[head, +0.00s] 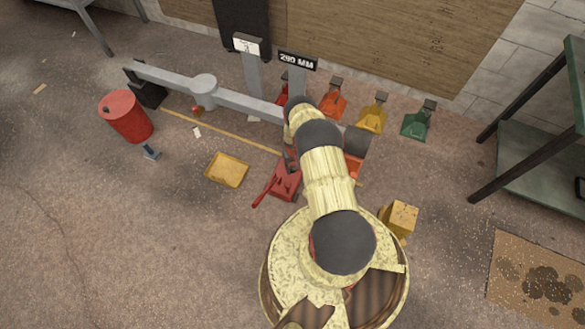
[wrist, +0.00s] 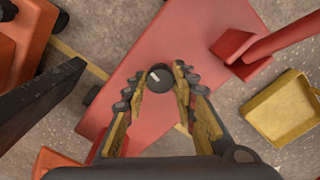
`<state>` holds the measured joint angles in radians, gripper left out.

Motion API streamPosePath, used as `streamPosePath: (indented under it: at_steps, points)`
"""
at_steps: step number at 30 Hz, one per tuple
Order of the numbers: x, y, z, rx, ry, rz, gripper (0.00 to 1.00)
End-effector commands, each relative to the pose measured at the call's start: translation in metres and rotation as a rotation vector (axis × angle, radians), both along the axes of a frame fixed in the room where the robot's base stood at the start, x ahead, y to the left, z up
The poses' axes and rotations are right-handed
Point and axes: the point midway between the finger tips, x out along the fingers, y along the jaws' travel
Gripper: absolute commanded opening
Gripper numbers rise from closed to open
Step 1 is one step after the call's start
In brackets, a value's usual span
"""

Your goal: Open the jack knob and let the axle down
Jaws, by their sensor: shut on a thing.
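The red jack (head: 285,182) stands on the floor under the right end of the grey axle beam (head: 240,101). In the wrist view the red jack body (wrist: 172,52) fills the middle, with its handle socket (wrist: 235,44) at the upper right. A small dark round knob with a white mark (wrist: 160,77) sits on it. My gripper (wrist: 160,85) is shut on the knob, with a finger on each side. In the head view my arm hides the gripper and the beam's right end.
A yellow tray (head: 227,170) lies left of the jack, and it also shows in the wrist view (wrist: 285,110). A red drum (head: 127,117) stands near the beam's left end. Orange, yellow and green jacks (head: 419,121) line the wall. A green shelf (head: 530,160) stands right.

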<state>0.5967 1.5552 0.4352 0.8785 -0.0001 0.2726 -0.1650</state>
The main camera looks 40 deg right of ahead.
Motion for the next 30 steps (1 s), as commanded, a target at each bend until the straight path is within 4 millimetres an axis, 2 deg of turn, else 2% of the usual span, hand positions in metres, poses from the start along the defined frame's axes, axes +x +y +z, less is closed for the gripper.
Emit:
streamPosePath:
  at_steps: [6, 7, 16, 26, 30]
  points:
    - [0.000, 0.000, 0.000, 0.000, 0.000, -0.001, 0.02]
    - [0.000, 0.000, 0.000, 0.000, 0.000, -0.001, 0.29]
    - [0.000, 0.000, 0.000, 0.000, 0.000, -0.002, 0.46]
    - [0.000, 0.000, 0.001, 0.000, 0.000, -0.002, 0.46]
    - [0.001, -0.001, 0.010, 0.000, 0.000, -0.002, 0.46]
